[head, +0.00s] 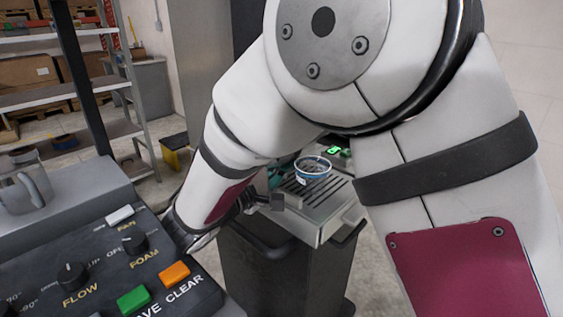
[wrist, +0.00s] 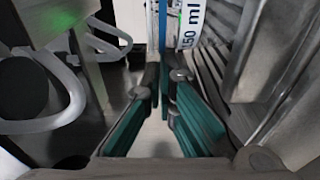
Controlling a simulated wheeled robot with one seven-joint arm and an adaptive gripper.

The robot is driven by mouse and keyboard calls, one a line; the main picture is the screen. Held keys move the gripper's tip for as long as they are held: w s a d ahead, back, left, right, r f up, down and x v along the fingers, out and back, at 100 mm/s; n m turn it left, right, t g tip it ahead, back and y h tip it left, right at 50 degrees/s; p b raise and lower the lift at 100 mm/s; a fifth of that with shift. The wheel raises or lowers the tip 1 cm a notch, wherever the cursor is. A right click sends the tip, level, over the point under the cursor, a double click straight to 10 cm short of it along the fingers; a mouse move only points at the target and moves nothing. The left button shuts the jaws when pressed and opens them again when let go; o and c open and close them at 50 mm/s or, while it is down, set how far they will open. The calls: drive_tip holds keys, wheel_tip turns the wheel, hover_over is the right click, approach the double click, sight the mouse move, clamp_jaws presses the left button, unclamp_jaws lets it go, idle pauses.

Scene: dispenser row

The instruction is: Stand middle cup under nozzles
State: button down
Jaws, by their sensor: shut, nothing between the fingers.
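A cup (head: 313,169) with a pale rim and blue band stands on the slatted metal tray (head: 335,207), partly behind my arm in the head view. In the wrist view the cup (wrist: 190,25) shows close up, with "50 ml" lettering and a blue stripe, just beyond the fingertips. My gripper (wrist: 164,80) has teal fingers and is shut with nothing between them. In the head view my gripper (head: 270,200) is beside the cup, to its left, mostly hidden by my arm. I cannot make out the nozzles or other cups.
A control panel (head: 95,265) with knobs and buttons fills the lower left, with a metal jug (head: 25,185) behind it. White curved handles (wrist: 60,95) lie left of the fingers in the wrist view. A dark cabinet (head: 285,270) carries the tray. Shelving stands at the back left.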

drive_tip(key=shift+s+d+f, duration=0.1)
drive_tip(key=shift+s+d, duration=0.2)
drive_tip(key=shift+s, duration=0.05)
